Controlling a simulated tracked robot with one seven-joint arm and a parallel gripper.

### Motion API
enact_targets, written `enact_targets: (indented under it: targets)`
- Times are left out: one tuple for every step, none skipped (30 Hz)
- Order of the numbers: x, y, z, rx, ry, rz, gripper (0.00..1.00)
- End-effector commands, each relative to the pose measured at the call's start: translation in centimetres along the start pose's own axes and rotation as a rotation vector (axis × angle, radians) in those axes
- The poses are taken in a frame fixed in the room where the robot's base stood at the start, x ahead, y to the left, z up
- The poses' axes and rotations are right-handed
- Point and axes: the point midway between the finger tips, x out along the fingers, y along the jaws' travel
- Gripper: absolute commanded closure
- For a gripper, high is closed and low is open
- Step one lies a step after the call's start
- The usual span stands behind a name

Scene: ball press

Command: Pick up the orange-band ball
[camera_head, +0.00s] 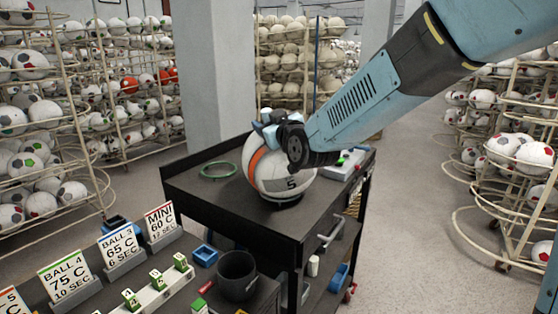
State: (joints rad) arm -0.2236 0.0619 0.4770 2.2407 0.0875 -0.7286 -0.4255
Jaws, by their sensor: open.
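The orange-band ball (266,179) is white with an orange stripe and a grey panel marked 5. It sits on a small dark stand on top of the black cart (225,207). My gripper (272,125) is at the upper part of the ball, and my blue arm reaches in from the upper right. The wrist hides the ball's upper right side. The fingers are small and partly hidden, and I cannot tell whether they touch the ball.
A green ring (217,170) lies left of the ball, and a grey device (347,165) stands right. In front are a black cup (237,275), a blue tray (205,255) and sign cards (160,222). Ball racks (40,125) line the sides. Floor right of the cart is clear.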

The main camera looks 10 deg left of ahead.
Motion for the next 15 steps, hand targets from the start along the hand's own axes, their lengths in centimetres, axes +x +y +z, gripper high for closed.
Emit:
enact_targets:
  targets:
    - [0.04,0.01,0.0,0.0,0.0,0.0,0.43]
    - [0.04,0.01,-0.01,0.0,0.0,0.0,0.43]
    - [0.03,0.01,-0.01,0.0,0.0,0.0,0.43]
    - [0.02,0.01,-0.01,0.0,0.0,0.0,0.43]
    - [0.02,0.01,-0.01,0.0,0.0,0.0,0.43]
    - [0.02,0.01,-0.01,0.0,0.0,0.0,0.44]
    - [0.01,0.01,0.0,0.0,0.0,0.0,0.47]
    - [0.01,0.01,0.0,0.0,0.0,0.0,0.5]
    - [0.01,0.01,-0.01,0.0,0.0,0.0,0.54]
    - [0.01,0.01,-0.01,0.0,0.0,0.0,0.57]
    - [0.01,0.02,-0.01,0.0,0.0,0.0,0.6]
    - [0.0,0.01,-0.01,0.0,0.0,0.0,0.64]
    - [0.0,0.02,-0.01,0.0,0.0,0.0,0.66]
    - [0.0,0.02,-0.01,0.0,0.0,0.0,0.69]
    - [0.0,0.02,0.0,0.0,0.0,0.0,0.73]
